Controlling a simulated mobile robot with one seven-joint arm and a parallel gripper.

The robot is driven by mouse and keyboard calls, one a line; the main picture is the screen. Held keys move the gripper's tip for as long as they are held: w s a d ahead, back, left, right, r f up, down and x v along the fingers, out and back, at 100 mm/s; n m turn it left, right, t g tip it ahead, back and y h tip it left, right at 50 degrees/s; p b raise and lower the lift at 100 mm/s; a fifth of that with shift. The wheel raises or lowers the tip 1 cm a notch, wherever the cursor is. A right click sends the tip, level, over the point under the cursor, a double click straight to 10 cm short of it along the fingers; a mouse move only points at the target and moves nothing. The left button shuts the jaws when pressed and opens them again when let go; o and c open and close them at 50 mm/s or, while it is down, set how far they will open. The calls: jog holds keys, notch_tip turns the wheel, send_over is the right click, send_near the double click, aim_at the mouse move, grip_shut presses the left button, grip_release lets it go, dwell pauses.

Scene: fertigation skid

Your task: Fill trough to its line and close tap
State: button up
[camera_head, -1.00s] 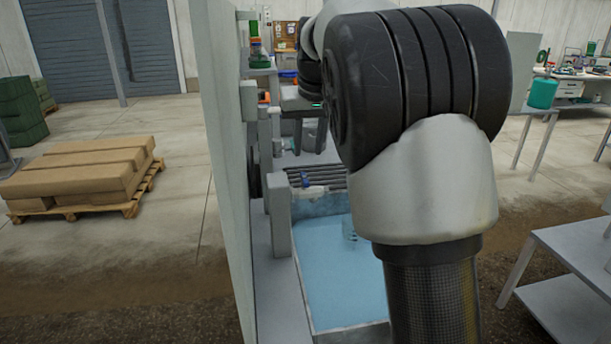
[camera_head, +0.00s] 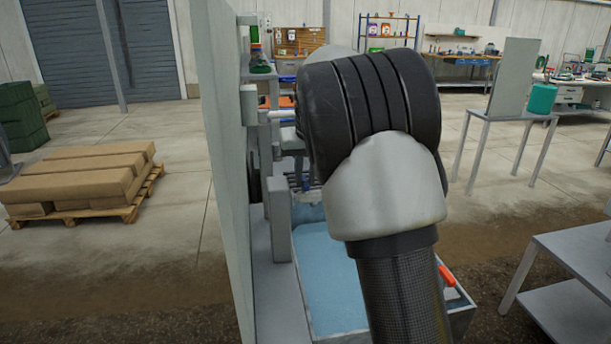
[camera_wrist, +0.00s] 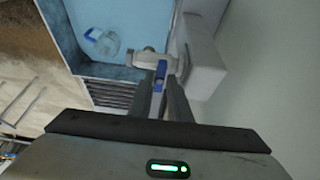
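The trough (camera_head: 390,335) holds blue water (camera_head: 335,285) in the head view; my arm covers part of it, and I cannot make out a fill line. In the wrist view the water (camera_wrist: 115,22) fills the upper left, inside the trough's wall (camera_wrist: 105,70). A pale tap (camera_wrist: 150,60) with a blue handle (camera_wrist: 161,70) sits beside the grey block. My gripper (camera_wrist: 162,84) has its two fingers at the blue handle, one on each side. I cannot tell whether they squeeze it. Water flow from the tap is not discernible.
A clear item with a blue part (camera_wrist: 103,42) shows in the water. A grey block (camera_wrist: 200,55) and a pale panel (camera_head: 225,170) border the trough. An orange piece (camera_head: 446,275) is at its right rim. A slatted grate (camera_wrist: 110,93) lies beside the water.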

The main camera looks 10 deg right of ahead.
grip_shut()
jog(key=n, duration=0.1)
jog(key=n+y+p, duration=0.1)
jog(key=shift+d+r+n, duration=0.1)
jog(key=shift+d+n, duration=0.2)
jog(key=shift+n+y+p, duration=0.35)
jog(key=shift+n+y, duration=0.15)
jog(key=shift+n, duration=0.7)
jog(key=shift+o, duration=2.1)
grip_release()
jog(key=p+v, duration=0.1)
jog(key=v, duration=1.6)
jog(key=shift+w+r+p, duration=0.15)
jog(key=shift+r+p, duration=0.05)
jog(key=shift+p, duration=0.1)
jog(key=shift+a, duration=0.1)
